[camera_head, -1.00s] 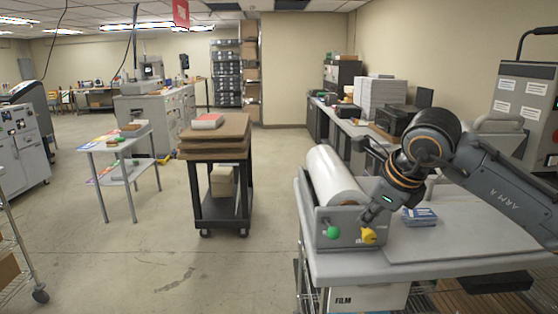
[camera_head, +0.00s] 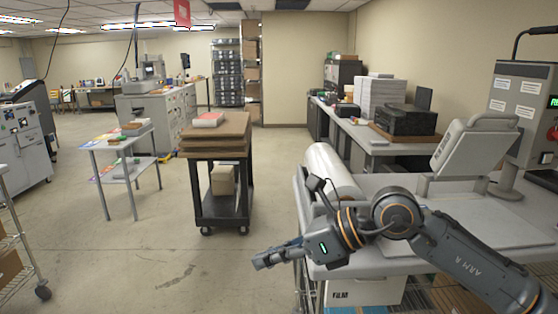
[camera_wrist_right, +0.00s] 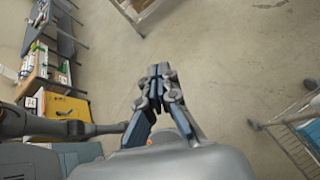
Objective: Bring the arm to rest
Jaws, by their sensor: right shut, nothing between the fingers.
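My right arm comes in from the lower right in the head view. Its gripper (camera_head: 262,261) points left over open floor, just left of the laminating bench (camera_head: 400,266). In the right wrist view the gripper (camera_wrist_right: 159,70) has its fingers together with nothing between them, and bare floor lies beyond. My left gripper is in neither view. The white film roll (camera_head: 332,170) on the bench is partly hidden by my arm. The coloured knobs at the front of the roll unit are hidden.
A black cart (camera_head: 223,208) with brown boards stands ahead, and a small grey table (camera_head: 122,141) left of it. A wire rack (camera_head: 14,237) is at the left edge. The grey press (camera_head: 476,150) stands at the bench's back right. The floor between cart and rack is clear.

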